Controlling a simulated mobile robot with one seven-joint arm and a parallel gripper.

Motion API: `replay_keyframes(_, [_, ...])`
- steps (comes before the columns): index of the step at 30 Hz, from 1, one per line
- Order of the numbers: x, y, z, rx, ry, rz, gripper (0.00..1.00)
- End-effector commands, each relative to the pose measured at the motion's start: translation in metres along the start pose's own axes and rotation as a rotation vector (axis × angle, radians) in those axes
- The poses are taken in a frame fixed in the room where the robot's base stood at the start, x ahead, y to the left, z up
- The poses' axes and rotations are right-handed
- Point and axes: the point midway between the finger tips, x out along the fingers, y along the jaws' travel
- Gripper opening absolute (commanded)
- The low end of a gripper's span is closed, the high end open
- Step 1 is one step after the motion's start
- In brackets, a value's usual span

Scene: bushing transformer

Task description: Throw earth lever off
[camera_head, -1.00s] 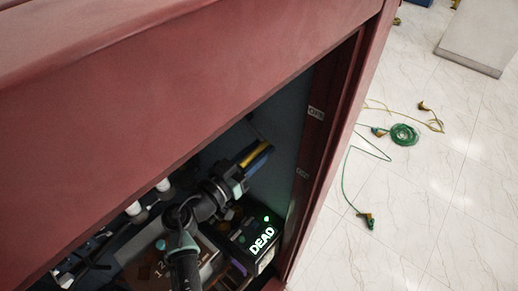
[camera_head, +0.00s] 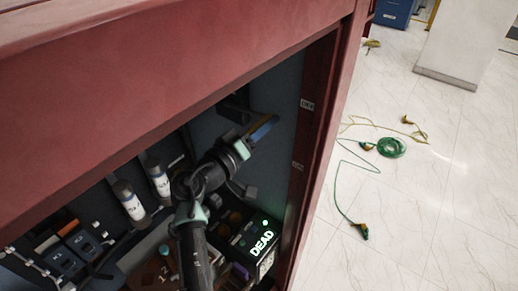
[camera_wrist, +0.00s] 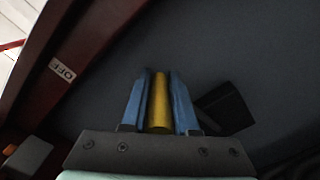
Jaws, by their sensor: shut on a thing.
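The earth lever shows as a yellow handle (camera_wrist: 160,102) in the wrist view, between the two blue fingers of my gripper (camera_wrist: 160,90). My gripper is shut on it. In the head view my gripper (camera_head: 265,129) is inside the red cabinet, beside its right-hand wall, near the height of the OFF label (camera_head: 307,105). The OFF label (camera_wrist: 62,70) also shows left of the fingers in the wrist view. The ON label (camera_head: 298,166) is lower on the wall. The lever's pivot is not clearly visible.
The red cabinet frame (camera_head: 180,70) surrounds my arm. A box (camera_head: 255,245) with a lit DEAD sign is below my gripper. White cylinders (camera_head: 160,180) stand left of my arm. Green and yellow cables (camera_head: 390,147) lie on the floor outside.

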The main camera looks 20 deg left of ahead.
Motion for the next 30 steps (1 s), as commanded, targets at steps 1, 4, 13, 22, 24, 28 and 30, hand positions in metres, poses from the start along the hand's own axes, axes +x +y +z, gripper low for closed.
replay_keyframes(1, [0.004,0.010,-0.015,-0.037,0.011,0.011,0.00])
replay_keyframes(4, [0.008,0.016,-0.028,-0.132,0.013,0.010,0.00])
replay_keyframes(13, [0.008,0.027,-0.061,-0.387,0.016,0.010,0.00])
replay_keyframes(22, [0.007,0.029,-0.082,-0.475,0.018,0.007,0.00])
replay_keyframes(24, [0.007,0.029,-0.085,-0.474,0.019,0.006,0.00])
replay_keyframes(28, [0.007,0.029,-0.089,-0.472,0.021,0.005,0.00])
replay_keyframes(30, [0.006,0.029,-0.091,-0.471,0.021,0.005,0.00])
